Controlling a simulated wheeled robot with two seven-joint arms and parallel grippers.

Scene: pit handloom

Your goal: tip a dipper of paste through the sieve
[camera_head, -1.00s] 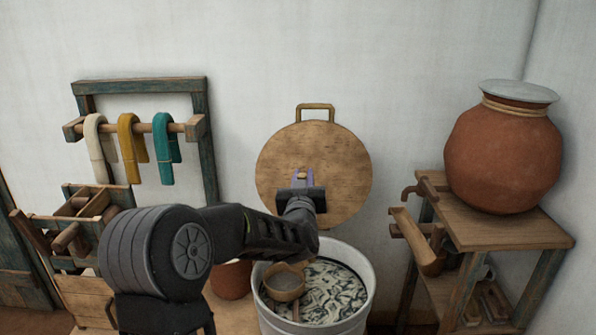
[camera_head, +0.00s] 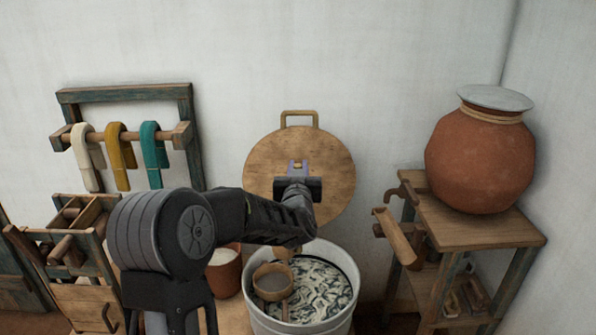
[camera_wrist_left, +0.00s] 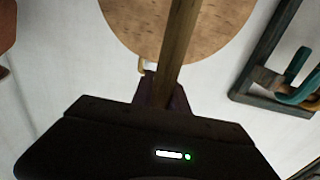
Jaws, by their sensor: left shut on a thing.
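My left gripper (camera_head: 298,166) is in front of the round wooden board, above and behind the bucket. It is shut on a wooden handle (camera_wrist_left: 182,45), which runs up out of the left wrist view; I take it for the dipper's. The dipper's bowl is not clearly seen; a small tan piece (camera_head: 284,252) shows under my wrist. The bucket holds dark and pale swirled stuff. A clay pot (camera_head: 226,275) of white paste stands left of it, partly hidden by my arm.
The round board (camera_head: 335,165) leans against the wall. At right, a wooden stand (camera_head: 480,232) bears a large lidded clay jar (camera_head: 480,160). At left are a rack with coloured hanks (camera_head: 122,160) and a wooden box (camera_head: 85,300). The wall above is clear.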

